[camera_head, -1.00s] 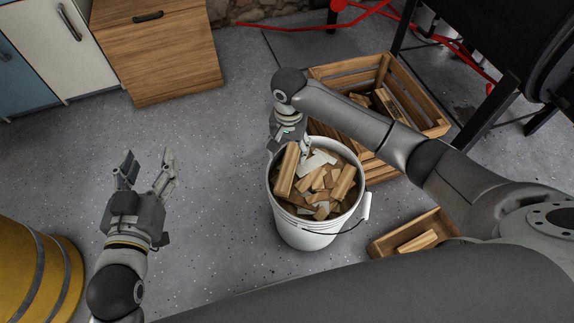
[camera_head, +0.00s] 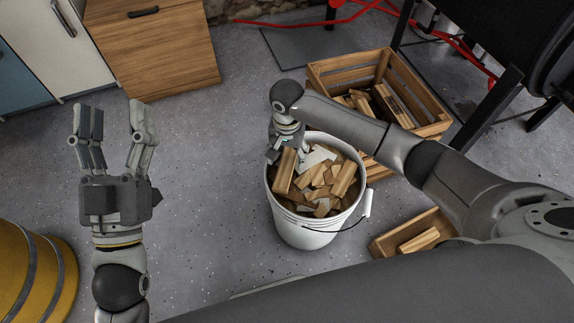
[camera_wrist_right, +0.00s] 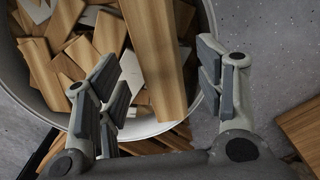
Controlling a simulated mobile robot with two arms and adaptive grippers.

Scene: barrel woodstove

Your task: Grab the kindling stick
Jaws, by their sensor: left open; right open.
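A long, light-brown kindling stick (camera_head: 285,171) stands tilted among wood scraps in the white bucket (camera_head: 307,234). My right gripper (camera_head: 287,151) is at the bucket's far left rim, just above that stick; its fingertips are partly hidden in the head view. In the right wrist view, the stick (camera_wrist_right: 154,48) runs between the spread fingers of the right gripper (camera_wrist_right: 157,72), with gaps showing on both sides. My left gripper (camera_head: 112,112) is open and empty over the bare floor at the left, fingers pointing away.
A wooden crate (camera_head: 431,97) with split wood stands behind the bucket. A small wooden box (camera_head: 388,244) holding a stick is at its right. A wooden cabinet (camera_head: 165,50) and a yellow barrel (camera_head: 38,268) are at the left. Floor between left gripper and bucket is clear.

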